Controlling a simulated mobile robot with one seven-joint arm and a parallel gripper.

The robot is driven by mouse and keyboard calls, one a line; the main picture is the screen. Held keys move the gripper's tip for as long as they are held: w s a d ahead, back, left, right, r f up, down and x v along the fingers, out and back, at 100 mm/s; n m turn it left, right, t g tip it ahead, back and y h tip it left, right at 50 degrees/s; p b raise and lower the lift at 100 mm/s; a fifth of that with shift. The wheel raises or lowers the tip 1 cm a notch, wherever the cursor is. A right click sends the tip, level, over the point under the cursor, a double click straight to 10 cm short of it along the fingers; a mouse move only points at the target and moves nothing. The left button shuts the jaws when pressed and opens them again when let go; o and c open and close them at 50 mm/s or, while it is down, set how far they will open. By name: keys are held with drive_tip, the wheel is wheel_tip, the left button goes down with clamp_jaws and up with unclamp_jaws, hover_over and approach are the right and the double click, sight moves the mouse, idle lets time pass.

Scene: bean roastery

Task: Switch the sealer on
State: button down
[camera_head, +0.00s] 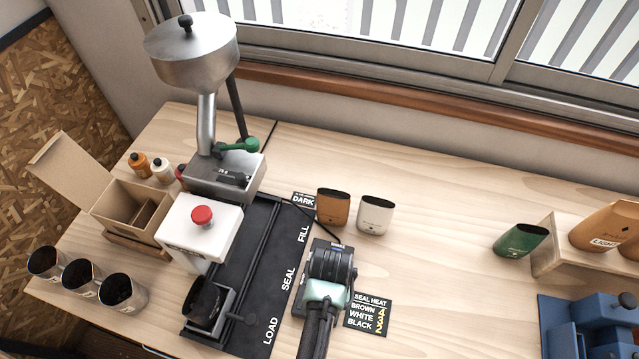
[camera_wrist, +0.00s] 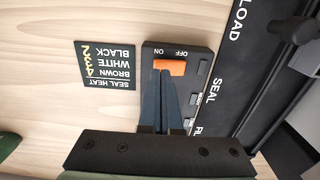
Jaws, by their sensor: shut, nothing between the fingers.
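The black control panel (camera_wrist: 178,85) carries an orange switch (camera_wrist: 170,67), with ON and OFF lettered upside down beside it in the wrist view. My gripper (camera_wrist: 161,77) is shut and empty. Its fingertips overlap the switch's near edge; I cannot tell whether they touch or which way the switch is set. In the head view my wrist hides most of the panel (camera_head: 315,307) and the whole switch. A white machine housing with a red button (camera_head: 203,216) stands left of the black track (camera_head: 262,275), which is marked LOAD, SEAL and FILL.
A seal heat card (camera_head: 369,314) lies right of the panel. A brown cup (camera_head: 333,206) and a white cup (camera_head: 376,214) stand behind it. A hopper machine (camera_head: 190,55) stands back left. Dark cups (camera_head: 121,292) line the left front.

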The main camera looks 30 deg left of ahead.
drive_tip(key=shift+f+b, duration=0.7)
drive_tip(key=shift+f, duration=0.25)
idle(0.5)
drive_tip(key=shift+r, duration=0.1)
wheel_tip(320, 180, up, 7)
drive_tip(key=p, duration=0.7)
idle(0.5)
